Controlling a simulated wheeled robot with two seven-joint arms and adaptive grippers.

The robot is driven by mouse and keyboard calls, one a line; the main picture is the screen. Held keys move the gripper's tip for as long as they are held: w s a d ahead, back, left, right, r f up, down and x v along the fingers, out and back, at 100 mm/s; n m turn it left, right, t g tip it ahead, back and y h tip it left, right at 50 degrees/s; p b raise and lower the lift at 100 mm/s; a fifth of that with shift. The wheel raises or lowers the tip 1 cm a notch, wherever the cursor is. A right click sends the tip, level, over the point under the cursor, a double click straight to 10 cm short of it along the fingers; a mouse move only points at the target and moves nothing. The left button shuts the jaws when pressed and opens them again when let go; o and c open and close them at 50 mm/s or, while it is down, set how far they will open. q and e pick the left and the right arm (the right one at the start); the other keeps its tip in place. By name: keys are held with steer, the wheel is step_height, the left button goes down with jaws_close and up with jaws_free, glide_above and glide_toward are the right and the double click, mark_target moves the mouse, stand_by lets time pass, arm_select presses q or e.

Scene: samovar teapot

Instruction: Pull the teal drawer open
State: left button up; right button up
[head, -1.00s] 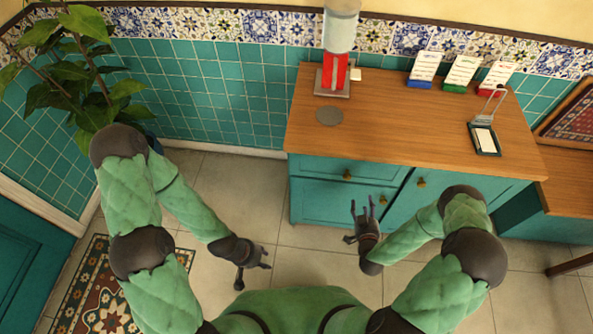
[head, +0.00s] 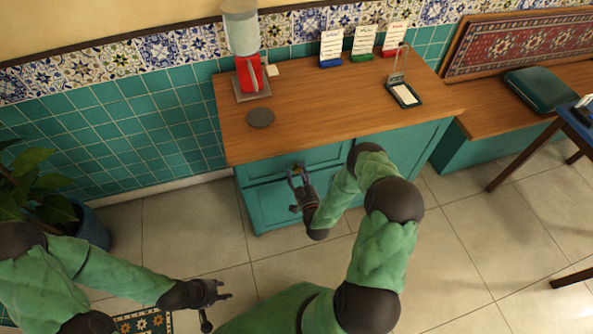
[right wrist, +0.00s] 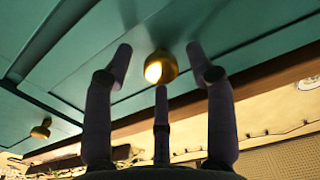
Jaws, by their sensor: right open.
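The teal drawer (head: 328,158) is the upper front of the teal cabinet, just below the wooden top, and looks shut. Its round gold knob (right wrist: 160,67) shows in the right wrist view, near the fingertips. My right gripper (head: 297,171) is at the drawer front, and it also shows in the right wrist view (right wrist: 162,70). It is open, with a finger on each side of the knob and one below it in the picture; I cannot tell whether any touches. In the head view the gripper hides the knob. My left gripper (head: 214,303) is open and empty, low over the floor.
A second gold knob (right wrist: 41,130) shows in the right wrist view. On the wooden top (head: 320,110) stand a red and grey dispenser (head: 248,62), a dark disc (head: 260,117), card holders and a small framed stand (head: 402,94). A potted plant (head: 35,195) is at left.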

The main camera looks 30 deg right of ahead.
steer(key=shift+x, duration=1.15)
jaws_close()
